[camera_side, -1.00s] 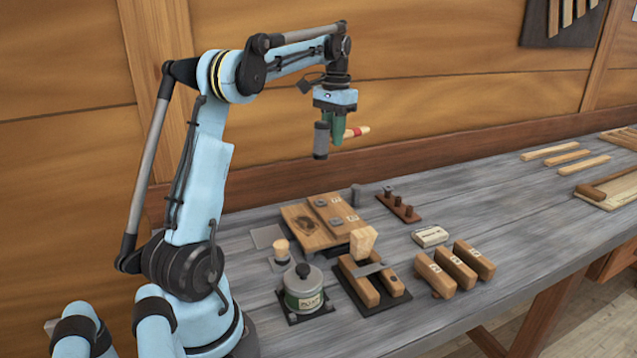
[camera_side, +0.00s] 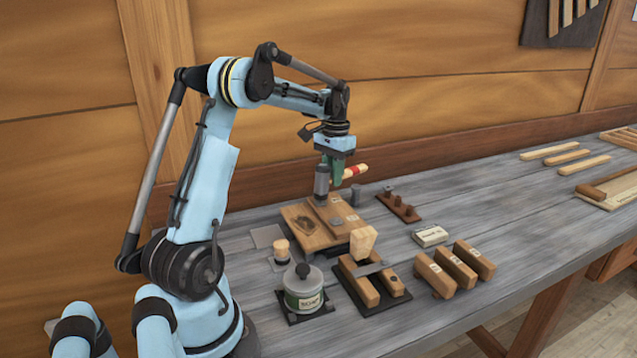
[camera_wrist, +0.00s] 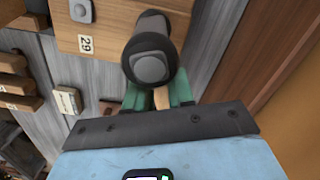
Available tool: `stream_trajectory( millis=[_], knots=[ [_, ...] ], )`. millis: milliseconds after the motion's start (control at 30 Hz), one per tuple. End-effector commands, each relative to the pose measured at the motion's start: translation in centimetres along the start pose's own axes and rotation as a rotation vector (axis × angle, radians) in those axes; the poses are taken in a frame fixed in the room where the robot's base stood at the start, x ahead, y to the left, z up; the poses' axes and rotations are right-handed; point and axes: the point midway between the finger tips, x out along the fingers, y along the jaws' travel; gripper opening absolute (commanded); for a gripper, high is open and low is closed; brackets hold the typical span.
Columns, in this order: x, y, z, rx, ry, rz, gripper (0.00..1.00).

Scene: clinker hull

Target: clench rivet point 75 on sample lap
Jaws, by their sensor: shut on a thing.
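My gripper (camera_side: 337,168) has its green jaws shut on the wooden handle of a hammer (camera_side: 321,180). The handle's pale, red-banded end (camera_side: 355,170) sticks out to the right, and the dark cylindrical head hangs upright on the left. The sample lap (camera_side: 298,226) is a block of overlapping wooden boards on the bench. The head is over the lap's back part; I cannot tell whether it touches. In the wrist view the jaws (camera_wrist: 160,95) and hammer head (camera_wrist: 150,55) cover part of the lap (camera_wrist: 115,35). A grey metal fastening (camera_wrist: 82,10) and a tag that looks like 29 show beside it. No 75 is readable.
A lidded pot (camera_side: 303,290) and a wooden holder with a mallet-like block (camera_side: 363,243) stand in front of the lap.

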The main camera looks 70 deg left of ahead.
Motion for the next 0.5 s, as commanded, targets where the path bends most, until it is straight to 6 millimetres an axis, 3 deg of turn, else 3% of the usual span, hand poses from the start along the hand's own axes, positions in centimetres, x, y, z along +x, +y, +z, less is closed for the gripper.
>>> stream_trajectory(
  millis=[33, 200, 500],
  knots=[
    [-3.6, 0.0, 0.4, -0.001, -0.002, 0.000, 0.00],
    [-11.2, -0.1, 0.7, -0.001, -0.002, 0.000, 0.00],
    [-10.9, -0.1, 0.7, -0.001, 0.000, 0.000, 0.00]
  ],
)
